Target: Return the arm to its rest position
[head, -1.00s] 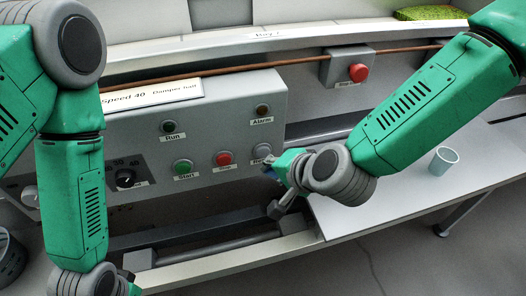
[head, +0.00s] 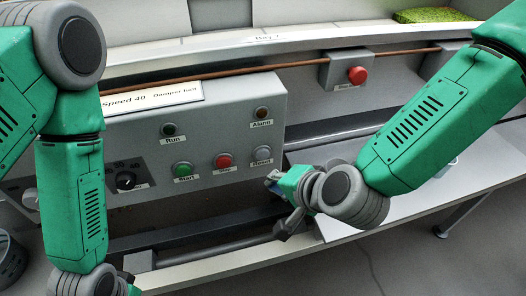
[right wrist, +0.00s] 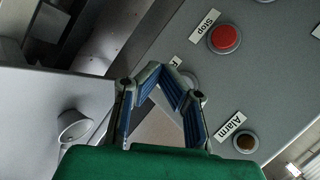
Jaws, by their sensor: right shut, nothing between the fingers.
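My right arm reaches in from the right in the head view. Its gripper (head: 274,180) is shut and empty, just below and in front of the grey Reset button (head: 263,154) on the control panel (head: 225,120). The button and its label show uncovered there. In the right wrist view the gripper's blue-padded fingers (right wrist: 170,82) are in front of the panel, partly covering a pale button behind them. My left arm hangs down at the left of the head view.
The panel carries green Start (head: 183,169) and red Stop (head: 223,161) buttons and an Alarm lamp (head: 262,113). A red button box (head: 345,70) is behind. A white cup (right wrist: 75,130) stands on the right-hand table (head: 400,205), mostly hidden by my right arm in the head view.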

